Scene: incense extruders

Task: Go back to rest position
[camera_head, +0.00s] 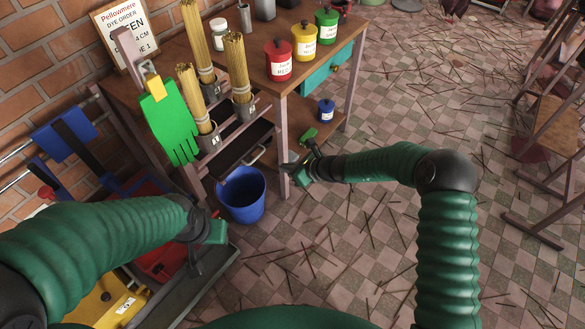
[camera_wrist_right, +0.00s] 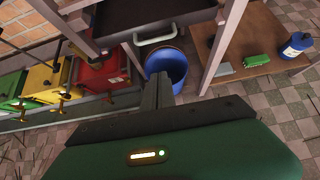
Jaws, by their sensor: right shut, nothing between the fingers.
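My right gripper (camera_head: 302,168) is shut and empty in the head view, in front of the wooden table's near leg and to the right of the blue bucket (camera_head: 241,194). In the right wrist view its dark fingers (camera_wrist_right: 158,92) are together with nothing between them, in front of the blue bucket (camera_wrist_right: 166,62). My left gripper (camera_head: 196,262) hangs at the lower left of the head view, over the extruder bench. Its fingertips are small and dark there, so I cannot tell whether they are open.
The wooden table (camera_head: 262,62) bears red (camera_head: 278,60), yellow (camera_head: 304,42) and green (camera_head: 326,25) jars. Bundles of sticks (camera_head: 238,75) and a green glove (camera_head: 168,125) are beside it. A blue jar (camera_head: 326,111) stands on the lower shelf. Sticks litter the open tiled floor.

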